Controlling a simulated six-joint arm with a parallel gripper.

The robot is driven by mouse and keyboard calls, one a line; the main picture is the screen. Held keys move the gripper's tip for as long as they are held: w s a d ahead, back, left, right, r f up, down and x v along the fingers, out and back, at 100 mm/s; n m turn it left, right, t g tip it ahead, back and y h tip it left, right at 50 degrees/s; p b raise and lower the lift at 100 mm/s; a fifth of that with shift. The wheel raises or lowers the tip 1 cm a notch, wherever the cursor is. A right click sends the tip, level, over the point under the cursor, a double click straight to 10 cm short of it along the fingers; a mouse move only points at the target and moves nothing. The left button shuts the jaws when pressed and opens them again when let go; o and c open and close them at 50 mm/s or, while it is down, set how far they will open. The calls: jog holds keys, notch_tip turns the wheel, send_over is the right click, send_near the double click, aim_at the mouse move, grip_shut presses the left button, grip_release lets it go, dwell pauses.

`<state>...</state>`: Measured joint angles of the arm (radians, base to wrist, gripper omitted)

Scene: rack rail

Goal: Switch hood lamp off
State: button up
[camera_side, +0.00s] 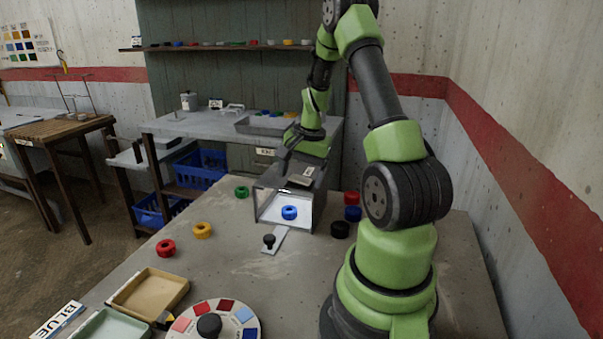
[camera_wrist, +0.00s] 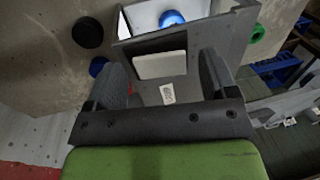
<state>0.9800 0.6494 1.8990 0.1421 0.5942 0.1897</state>
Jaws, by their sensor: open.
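The hood (camera_side: 262,203) is a grey box with an open front on the table. Its inside looks bright white, and a blue ring (camera_side: 289,213) sits in it. The ring also shows in the wrist view (camera_wrist: 171,18). On the hood's top is a pale rectangular plate (camera_wrist: 160,65), which I take for the lamp switch, with a small white label (camera_wrist: 167,94) beside it. My gripper (camera_wrist: 163,66) is open and empty over the hood top, its fingers on either side of the plate. I cannot tell whether it touches. The side view shows my gripper (camera_side: 287,158) partly hidden.
A black knob (camera_side: 268,240) on a pale strip stands before the hood. Red (camera_side: 352,198), blue (camera_side: 353,213) and black rings (camera_side: 340,230) lie right of it. Green (camera_side: 241,192), yellow (camera_side: 202,231) and red rings lie left. Trays and a colour dial (camera_side: 215,320) are in front.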

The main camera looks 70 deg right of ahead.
jog(key=shift+c, duration=0.3)
jog(key=c, duration=0.9)
jog(key=shift+o, duration=0.2)
jog(key=shift+w+a+g, duration=0.1)
jog(key=shift+w+g, duration=0.1)
jog(key=shift+g, duration=0.4)
jog(key=shift+w+g, duration=0.1)
jog(key=shift+g, duration=0.7)
jog(key=o, duration=0.9)
